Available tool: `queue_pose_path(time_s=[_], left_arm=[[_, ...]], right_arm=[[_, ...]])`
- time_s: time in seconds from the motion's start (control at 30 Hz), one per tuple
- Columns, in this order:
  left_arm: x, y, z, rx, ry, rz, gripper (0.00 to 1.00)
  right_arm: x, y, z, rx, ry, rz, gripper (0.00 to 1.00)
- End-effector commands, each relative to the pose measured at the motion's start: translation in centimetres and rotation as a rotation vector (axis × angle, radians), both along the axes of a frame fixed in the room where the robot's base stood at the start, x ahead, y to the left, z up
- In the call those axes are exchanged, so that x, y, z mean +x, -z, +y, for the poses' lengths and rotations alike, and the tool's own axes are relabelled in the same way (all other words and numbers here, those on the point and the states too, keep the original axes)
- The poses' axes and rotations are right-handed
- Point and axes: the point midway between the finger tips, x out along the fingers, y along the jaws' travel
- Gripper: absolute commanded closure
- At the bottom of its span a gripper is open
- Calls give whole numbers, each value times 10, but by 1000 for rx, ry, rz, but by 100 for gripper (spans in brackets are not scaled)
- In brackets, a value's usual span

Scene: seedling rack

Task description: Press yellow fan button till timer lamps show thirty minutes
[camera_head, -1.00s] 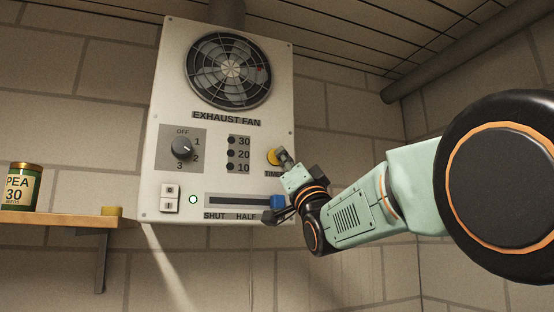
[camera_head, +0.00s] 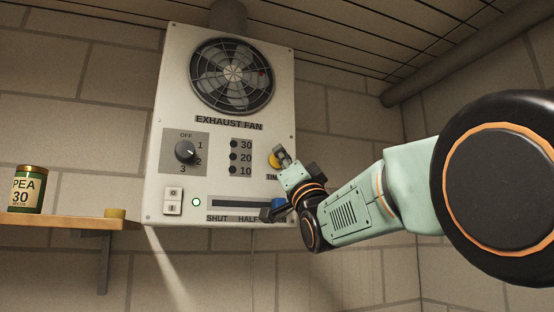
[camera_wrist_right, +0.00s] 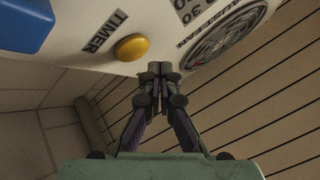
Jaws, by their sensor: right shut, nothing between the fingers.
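The yellow button (camera_head: 273,160) is at the right edge of the white exhaust fan panel (camera_head: 158,130), above the TIMER label. The timer lamps for 30 (camera_head: 234,144), 20 (camera_head: 233,157) and 10 (camera_head: 233,170) all look dark. My right gripper (camera_head: 283,153) is shut and empty, its tips close to the button and partly covering it in the head view. In the right wrist view the button (camera_wrist_right: 132,47) lies just up and left of the shut fingertips (camera_wrist_right: 160,70), apart in the picture; contact cannot be told. My left gripper is not in view.
A rotary knob (camera_head: 185,151), a rocker switch (camera_head: 173,201), a lit green lamp (camera_head: 196,202) and a blue slider (camera_head: 279,203) share the panel. The slider is partly behind my right wrist.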

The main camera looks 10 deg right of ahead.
Motion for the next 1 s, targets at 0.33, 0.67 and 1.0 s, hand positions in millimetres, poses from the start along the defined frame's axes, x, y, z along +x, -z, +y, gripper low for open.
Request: queue_pose_path(time_s=[0.33, 0.67, 1.0], left_arm=[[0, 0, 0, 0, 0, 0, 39], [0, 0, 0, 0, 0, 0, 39], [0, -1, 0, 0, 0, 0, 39]], right_arm=[[1, 0, 0, 0, 1, 1, 100], [4, 0, 0, 0, 1, 1, 100], [8, 0, 1, 0, 1, 1, 100]])
